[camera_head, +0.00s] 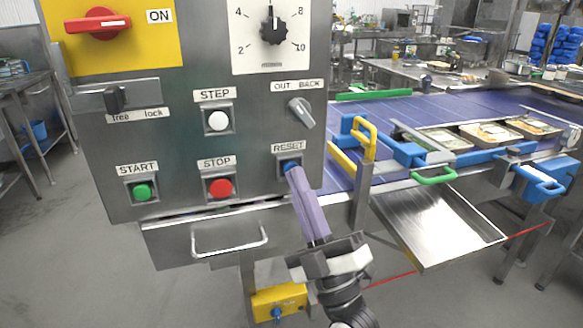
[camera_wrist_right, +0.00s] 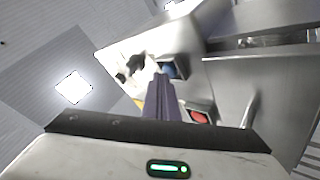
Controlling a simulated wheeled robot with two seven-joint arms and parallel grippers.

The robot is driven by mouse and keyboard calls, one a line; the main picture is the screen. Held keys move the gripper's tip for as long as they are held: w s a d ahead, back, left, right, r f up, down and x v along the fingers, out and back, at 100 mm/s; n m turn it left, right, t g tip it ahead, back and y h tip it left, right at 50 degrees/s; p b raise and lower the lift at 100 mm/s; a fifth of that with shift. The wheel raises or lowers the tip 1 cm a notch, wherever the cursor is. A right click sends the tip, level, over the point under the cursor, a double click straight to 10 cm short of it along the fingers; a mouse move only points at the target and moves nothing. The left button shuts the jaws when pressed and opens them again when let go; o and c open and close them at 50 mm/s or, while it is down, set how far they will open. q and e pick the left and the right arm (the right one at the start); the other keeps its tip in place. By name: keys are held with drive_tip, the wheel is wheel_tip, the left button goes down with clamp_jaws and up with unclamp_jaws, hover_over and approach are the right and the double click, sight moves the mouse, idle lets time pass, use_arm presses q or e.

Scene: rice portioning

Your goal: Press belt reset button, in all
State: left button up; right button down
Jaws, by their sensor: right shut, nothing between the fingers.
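The blue reset button (camera_head: 290,167) sits under the RESET label at the lower right of the grey control panel (camera_head: 150,115). My right gripper (camera_head: 293,172) is shut and empty. Its purple fingertips are at the button in the head view and cover part of it; I cannot tell whether the button is pushed in. In the right wrist view, the blue button (camera_wrist_right: 173,69) shows just beyond the tips of the shut fingers (camera_wrist_right: 161,80). My left gripper is not in view.
The red stop button (camera_head: 220,187) and green start button (camera_head: 142,191) lie left of reset. The white step button (camera_head: 217,121) and OUT/BACK switch (camera_head: 301,112) are above. A drawer handle (camera_head: 229,242) sticks out below. A blue conveyor belt (camera_head: 440,112) with food trays runs right.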

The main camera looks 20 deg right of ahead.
drive_tip(key=shift+s, duration=0.55)
drive_tip(key=s+p, duration=0.2)
drive_tip(key=s, duration=0.3)
drive_tip(key=shift+d, duration=0.1)
idle(0.6)
